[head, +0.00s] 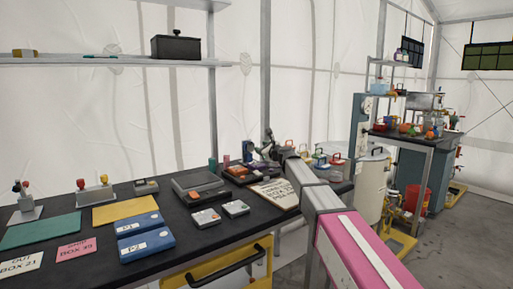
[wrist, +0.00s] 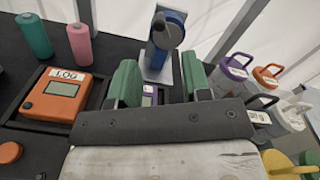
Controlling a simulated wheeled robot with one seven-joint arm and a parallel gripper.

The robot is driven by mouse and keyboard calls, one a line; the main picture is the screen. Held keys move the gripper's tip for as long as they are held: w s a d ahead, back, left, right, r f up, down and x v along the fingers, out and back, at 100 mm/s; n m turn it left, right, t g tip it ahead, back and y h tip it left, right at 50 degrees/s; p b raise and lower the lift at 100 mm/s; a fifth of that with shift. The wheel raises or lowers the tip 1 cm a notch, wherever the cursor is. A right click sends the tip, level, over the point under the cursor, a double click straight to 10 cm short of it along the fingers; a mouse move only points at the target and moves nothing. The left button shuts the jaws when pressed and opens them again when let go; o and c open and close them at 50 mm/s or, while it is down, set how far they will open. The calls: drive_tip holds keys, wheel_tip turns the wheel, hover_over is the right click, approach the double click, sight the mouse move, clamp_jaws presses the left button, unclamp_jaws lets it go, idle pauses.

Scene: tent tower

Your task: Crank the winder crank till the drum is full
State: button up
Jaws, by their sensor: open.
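In the wrist view, a blue rounded device with a dark arm-like part (wrist: 168,32) stands on a grey plate (wrist: 154,68), just beyond my fingers. It may be the winder with its crank, but I cannot tell for sure, nor how full any drum is. My gripper (wrist: 158,80) has two green finger pads set wide apart. No object is held between them. A small purple device (wrist: 149,96) shows between and below the pads, partly hidden by the gripper body. In the head view, my arm reaches over the right end of the black bench (head: 150,197).
An orange LOG box (wrist: 60,94) lies left of my gripper, with green (wrist: 34,36) and pink (wrist: 80,45) cylinders behind. Several handled, lidded containers (wrist: 236,66) stand close on the right. A tent pole (wrist: 233,35) rises behind. A shelf (head: 105,62) hangs above the bench.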

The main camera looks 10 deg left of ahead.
sight(251, 143)
drive_tip(key=shift+s+d, duration=0.3)
drive_tip(key=n, duration=0.3)
drive_tip(key=shift+s+d, duration=0.1)
drive_tip(key=shift+s, duration=0.05)
drive_tip(key=shift+r+n, duration=0.1)
drive_tip(key=shift+n, duration=0.3)
drive_tip(key=x, duration=1)
drive_tip(key=shift+w+a, duration=0.25)
drive_tip(key=shift+a, duration=0.05)
drive_tip(key=shift+c, duration=0.2)
clamp_jaws()
